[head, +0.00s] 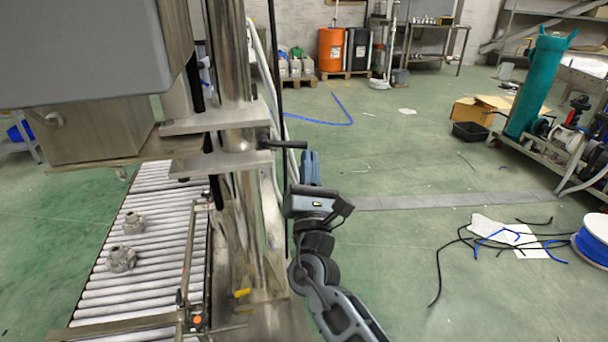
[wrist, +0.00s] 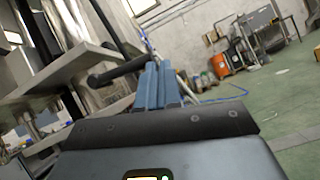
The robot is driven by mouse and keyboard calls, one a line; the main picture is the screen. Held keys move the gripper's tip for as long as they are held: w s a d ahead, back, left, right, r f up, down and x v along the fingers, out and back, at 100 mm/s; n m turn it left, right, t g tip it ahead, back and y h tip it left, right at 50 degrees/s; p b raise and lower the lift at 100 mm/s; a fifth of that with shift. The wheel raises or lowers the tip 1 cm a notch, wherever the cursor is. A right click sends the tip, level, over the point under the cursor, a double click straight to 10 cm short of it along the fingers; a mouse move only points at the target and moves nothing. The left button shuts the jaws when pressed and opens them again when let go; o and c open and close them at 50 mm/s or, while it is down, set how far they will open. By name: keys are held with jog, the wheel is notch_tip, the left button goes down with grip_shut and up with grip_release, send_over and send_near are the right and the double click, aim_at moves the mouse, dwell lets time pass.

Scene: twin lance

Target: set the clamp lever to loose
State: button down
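The clamp lever is a dark bar (head: 287,144) that sticks out to the right from the metal clamp plates (head: 215,163) on the steel column. In the wrist view the lever (wrist: 117,71) runs from the plates at the left to a tip just by my fingertips. My gripper (head: 310,156) is right of the column, its blue fingers pointing up beside the lever's tip. In the wrist view the fingers of my gripper (wrist: 160,66) stand close together with nothing seen between them. I cannot tell whether they touch the lever.
A large grey box (head: 80,50) hangs on the column's left, above a roller conveyor (head: 150,225) with metal fittings (head: 121,259). Open green floor (head: 400,165) lies to the right. A cart with a teal cylinder (head: 535,85) and a blue cable reel (head: 595,240) stand farther right.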

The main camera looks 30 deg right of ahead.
jog(key=shift+s+d+r, duration=0.1)
jog(key=shift+d+r, duration=0.25)
jog(key=shift+r, duration=0.25)
jog(key=shift+a, duration=0.1)
jog(key=s+a+f+b, duration=0.1)
jog(key=s+f+b, duration=0.3)
jog(key=s+f, duration=0.5)
jog(key=shift+s+a+b, duration=0.15)
jog(key=shift+b, duration=0.25)
jog(key=shift+f, duration=0.1)
dwell(0.5)
